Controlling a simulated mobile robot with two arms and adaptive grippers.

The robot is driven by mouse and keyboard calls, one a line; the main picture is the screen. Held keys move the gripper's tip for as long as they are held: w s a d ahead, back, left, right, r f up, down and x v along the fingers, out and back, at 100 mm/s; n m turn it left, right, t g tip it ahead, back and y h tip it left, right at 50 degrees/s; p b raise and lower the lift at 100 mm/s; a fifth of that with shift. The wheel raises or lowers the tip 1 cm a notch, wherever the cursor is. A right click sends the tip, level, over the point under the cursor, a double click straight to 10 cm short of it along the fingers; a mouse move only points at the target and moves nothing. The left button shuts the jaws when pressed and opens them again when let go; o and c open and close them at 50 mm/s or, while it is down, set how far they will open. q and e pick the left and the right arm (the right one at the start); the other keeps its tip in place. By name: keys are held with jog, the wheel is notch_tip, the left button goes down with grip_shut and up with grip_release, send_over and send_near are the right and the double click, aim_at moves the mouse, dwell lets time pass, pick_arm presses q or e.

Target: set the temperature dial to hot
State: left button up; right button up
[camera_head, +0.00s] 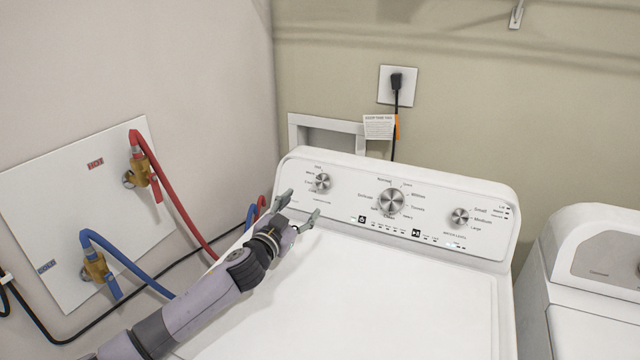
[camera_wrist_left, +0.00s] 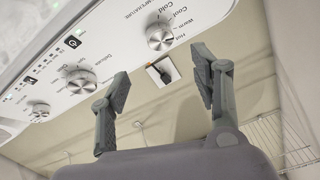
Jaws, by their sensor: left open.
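The temperature dial (camera_head: 322,182) is the small silver knob at the left end of the white washer's control panel (camera_head: 440,199). In the left wrist view the temperature dial (camera_wrist_left: 160,37) sits near the top, with Hot, Warm and Cold printed around it. I cannot tell which mark it points to. My left gripper (camera_head: 298,207) is open and empty, in front of and below the dial in the head view. In the left wrist view my left gripper (camera_wrist_left: 161,70) has its fingers spread, with the dial beyond the gap between them. My right gripper is not in view.
The larger cycle dial (camera_head: 391,201) and the load-size dial (camera_head: 460,217) are farther right on the panel. Red (camera_head: 180,205) and blue (camera_head: 125,262) hoses run from the left wall behind my arm. A second white machine (camera_head: 600,270) stands at right. The washer lid is clear.

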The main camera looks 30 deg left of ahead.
pick_arm(q)
send_near(322, 183)
jog(key=w, duration=0.2)
jog(key=w+p, duration=0.1)
jog(key=w, duration=0.3)
jog(key=shift+w, duration=1.2)
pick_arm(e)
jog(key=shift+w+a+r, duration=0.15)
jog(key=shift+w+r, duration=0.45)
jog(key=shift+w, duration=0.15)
pick_arm(q)
jog(key=shift+a, duration=0.1)
jog(key=c, duration=1.2)
jog(key=shift+o, duration=0.2)
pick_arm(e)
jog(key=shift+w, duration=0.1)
